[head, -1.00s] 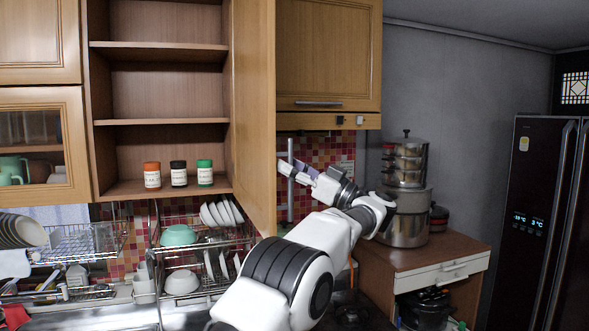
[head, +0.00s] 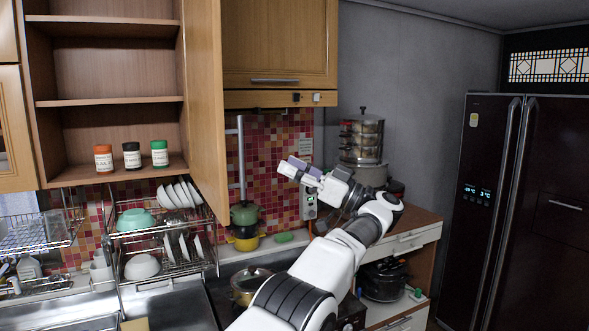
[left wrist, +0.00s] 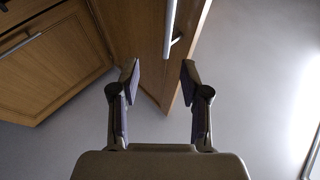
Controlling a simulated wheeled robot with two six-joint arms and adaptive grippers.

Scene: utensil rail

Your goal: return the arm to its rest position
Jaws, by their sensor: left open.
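My left gripper (head: 299,171) is in front of the tiled wall, beside the open cabinet door and left of the stacked pots. It is open and empty, its fingers apart in the left wrist view (left wrist: 160,85). My left arm (head: 330,265) reaches up from the bottom of the head view, bent at the wrist. My right gripper is in neither view.
The cabinet door (head: 205,110) stands open beside a shelf with an orange-capped jar (head: 103,158), a black-capped jar (head: 131,156) and a green-capped jar (head: 159,154). A dish rack (head: 165,262) is below. Steamer pots (head: 361,140) and a dark fridge (head: 530,210) stand right.

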